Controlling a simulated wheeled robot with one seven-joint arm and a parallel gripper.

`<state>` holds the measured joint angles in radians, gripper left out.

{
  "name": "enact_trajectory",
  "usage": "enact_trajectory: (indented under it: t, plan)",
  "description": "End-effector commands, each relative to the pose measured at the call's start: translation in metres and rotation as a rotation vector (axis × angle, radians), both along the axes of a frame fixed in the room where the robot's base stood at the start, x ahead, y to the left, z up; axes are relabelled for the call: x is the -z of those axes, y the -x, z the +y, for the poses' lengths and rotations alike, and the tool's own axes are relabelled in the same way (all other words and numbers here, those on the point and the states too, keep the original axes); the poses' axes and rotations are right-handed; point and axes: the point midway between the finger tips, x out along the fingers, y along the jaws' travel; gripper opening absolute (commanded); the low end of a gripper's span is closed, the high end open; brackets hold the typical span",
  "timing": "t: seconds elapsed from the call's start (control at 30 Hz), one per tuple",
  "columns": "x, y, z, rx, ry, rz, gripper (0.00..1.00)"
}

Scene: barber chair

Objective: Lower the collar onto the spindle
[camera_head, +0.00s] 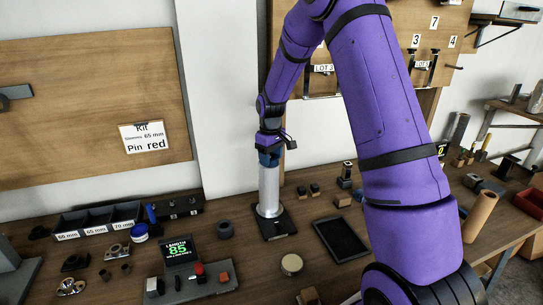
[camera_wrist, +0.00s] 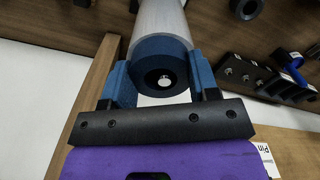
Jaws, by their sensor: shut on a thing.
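A blue collar (camera_wrist: 160,47) is between the two blue fingers of my gripper (camera_wrist: 162,72), which is shut on it. Its dark bore faces the wrist camera, with a bright round pin end inside. The pale silver column (camera_wrist: 158,17), which I take for the spindle, lies directly beyond the collar in line with it. In the head view my gripper (camera_head: 269,152) points down at the top of the upright column (camera_head: 268,187), which stands on a dark base plate (camera_head: 279,224). The fingers mostly hide the collar there. I cannot tell how far it sits over the column.
A tablet (camera_head: 339,239) lies right of the base plate. A display box (camera_head: 178,250) reading 85 and a button panel (camera_head: 191,287) stand at the front left. Sorting bins (camera_head: 97,222) are at the left.

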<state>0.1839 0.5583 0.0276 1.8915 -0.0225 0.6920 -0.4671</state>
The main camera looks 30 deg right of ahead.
Motion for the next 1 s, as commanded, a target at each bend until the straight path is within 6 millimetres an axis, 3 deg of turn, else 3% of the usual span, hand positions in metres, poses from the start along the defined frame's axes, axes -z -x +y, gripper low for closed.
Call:
enact_trajectory:
  t: [0.23,0.27,0.37,0.4,0.73,1.0]
  plan:
    - [0.0,0.0,-0.001,0.001,0.001,0.0,0.32]
    - [0.0,0.0,-0.001,0.001,0.001,0.0,0.59]
    - [0.0,0.0,-0.001,0.001,0.001,0.0,0.82]
    - [0.0,0.0,-0.001,0.001,0.001,0.0,0.85]
    - [-0.005,0.0,-0.001,0.001,0.001,-0.001,0.85]
    - [-0.046,-0.001,-0.002,0.002,0.001,-0.004,0.85]
